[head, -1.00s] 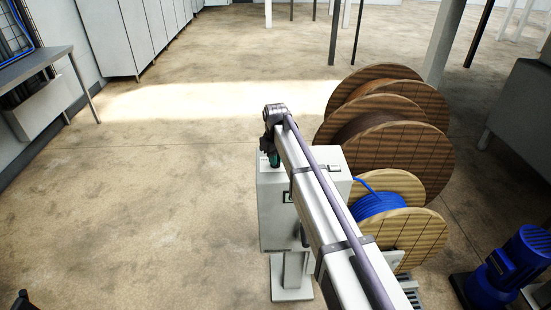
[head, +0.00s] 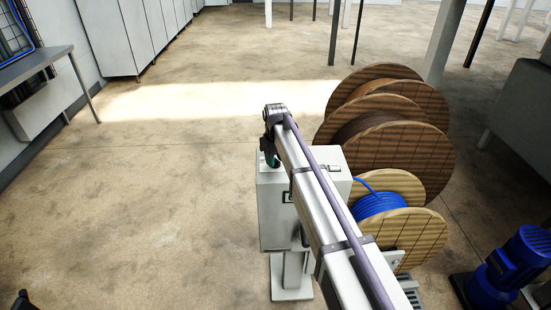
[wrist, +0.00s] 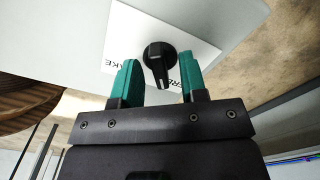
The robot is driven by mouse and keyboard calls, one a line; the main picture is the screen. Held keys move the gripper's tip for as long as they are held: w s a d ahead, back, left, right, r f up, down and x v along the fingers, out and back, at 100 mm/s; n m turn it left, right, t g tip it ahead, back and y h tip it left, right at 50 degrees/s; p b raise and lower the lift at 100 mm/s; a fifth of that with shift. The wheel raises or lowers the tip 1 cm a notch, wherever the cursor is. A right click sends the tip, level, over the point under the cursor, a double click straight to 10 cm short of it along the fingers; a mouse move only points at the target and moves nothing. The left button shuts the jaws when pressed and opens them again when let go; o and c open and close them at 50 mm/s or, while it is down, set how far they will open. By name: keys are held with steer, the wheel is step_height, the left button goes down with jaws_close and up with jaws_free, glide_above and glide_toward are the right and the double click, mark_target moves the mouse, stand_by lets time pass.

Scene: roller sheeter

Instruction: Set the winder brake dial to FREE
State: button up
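The winder brake dial is a black knob (wrist: 158,60) on a white label plate (wrist: 185,32) with partly hidden lettering, in the wrist view. The plate is on a light grey cabinet (head: 272,215), seen in the head view under my arm. My gripper (wrist: 158,82) has two green fingers, spread apart, one on each side of the knob with gaps showing. It looks empty. I cannot tell the depth between fingertips and knob. In the head view my gripper is mostly hidden behind the arm's end. The dial is not visible there, and its setting cannot be read.
Large wooden cable reels (head: 405,150) stand right of the cabinet, one smaller with blue cable (head: 376,204). A blue motor (head: 515,265) is at the lower right. A metal table (head: 35,66) is at the far left. The floor left of the cabinet is clear.

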step_height(320, 180, up, 11)
steer(key=p, duration=1)
steer(key=shift+p, duration=0.4)
steer(key=shift+f, duration=0.1)
steer(key=s+d+f+m+b, duration=0.2)
steer(key=s+d+m, duration=0.2)
steer(key=s+d, duration=0.7)
steer(key=s+d+f+m+b, duration=0.3)
steer(key=s+d, duration=0.8)
steer(key=s, duration=0.9)
steer(key=shift+f+m+b, duration=0.35)
steer(key=shift+m, duration=0.35)
